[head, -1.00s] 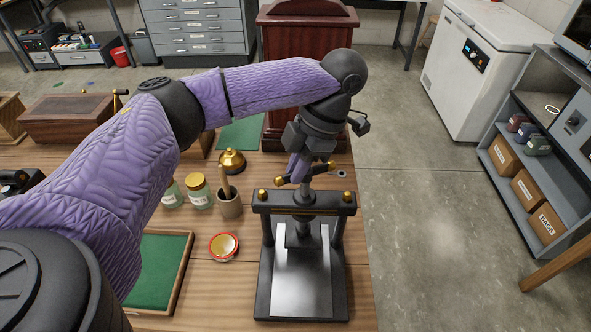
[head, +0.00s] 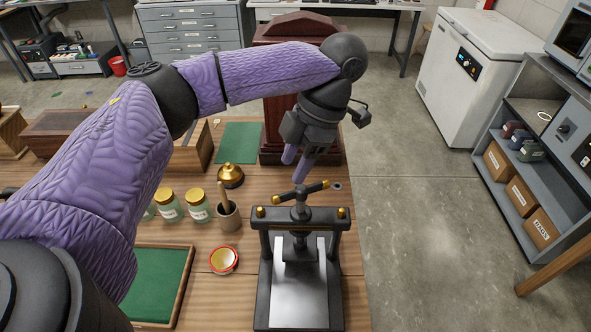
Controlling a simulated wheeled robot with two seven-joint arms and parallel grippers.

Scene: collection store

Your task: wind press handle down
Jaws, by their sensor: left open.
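The press (head: 263,285) is a black frame with a bright metal bed, standing at the right end of the wooden table. Its handle (head: 312,187) is a dark crossbar with brass-coloured ends on top of a vertical screw. The bar lies aslant, its right end farther back. The screw's plate is down inside the frame, and I cannot tell whether it touches the bed. My left gripper (head: 297,168) is above and just behind the handle, its two purple fingers apart and pointing down. It appears empty and clear of the bar. My right gripper is not in view.
Left of the press are a cup with a pestle (head: 229,214), glass jars (head: 199,208), a brass bell (head: 230,176), a red-rimmed dish (head: 223,260) and a green-lined tray (head: 158,283). A dark red wooden cabinet (head: 276,118) stands close behind. Open floor lies right.

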